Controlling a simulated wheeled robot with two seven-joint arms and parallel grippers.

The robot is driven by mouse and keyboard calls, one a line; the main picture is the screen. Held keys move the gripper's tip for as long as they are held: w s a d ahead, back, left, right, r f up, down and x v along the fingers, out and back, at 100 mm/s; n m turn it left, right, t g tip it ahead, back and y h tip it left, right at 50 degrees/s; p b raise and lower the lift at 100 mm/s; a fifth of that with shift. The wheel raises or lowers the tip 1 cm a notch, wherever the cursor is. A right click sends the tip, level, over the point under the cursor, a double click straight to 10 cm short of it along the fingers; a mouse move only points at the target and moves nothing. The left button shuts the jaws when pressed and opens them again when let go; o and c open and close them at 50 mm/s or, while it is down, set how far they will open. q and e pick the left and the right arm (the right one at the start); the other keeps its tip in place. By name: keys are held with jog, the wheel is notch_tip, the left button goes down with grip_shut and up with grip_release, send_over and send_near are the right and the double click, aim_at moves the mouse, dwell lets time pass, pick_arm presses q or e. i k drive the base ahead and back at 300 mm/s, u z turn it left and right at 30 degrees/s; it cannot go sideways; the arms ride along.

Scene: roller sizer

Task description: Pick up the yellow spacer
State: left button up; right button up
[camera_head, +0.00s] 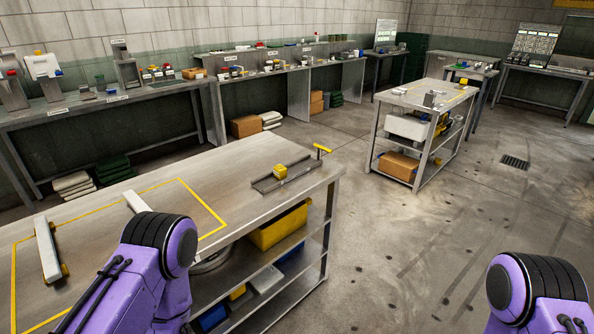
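A small yellow block (281,172), which looks like the yellow spacer, sits on a grey metal fixture (298,170) near the far right corner of the steel bench (150,185). A yellow T-shaped handle (321,150) stands at the fixture's right end. Only purple links of my two arms show, at the lower left and lower right. Neither of my grippers is in view, and nothing touches the yellow block.
Yellow tape (203,206) outlines an area on the bench, with two pale bars (47,250) (136,202) at it. A yellow bin (278,228) is on the shelf below. A second cart (405,97) stands behind right. The floor (430,240) between is clear.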

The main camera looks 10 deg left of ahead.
aim_at(280, 172)
jog(key=z, duration=0.45)
jog(key=i, duration=1.5)
jog(key=u, duration=0.7)
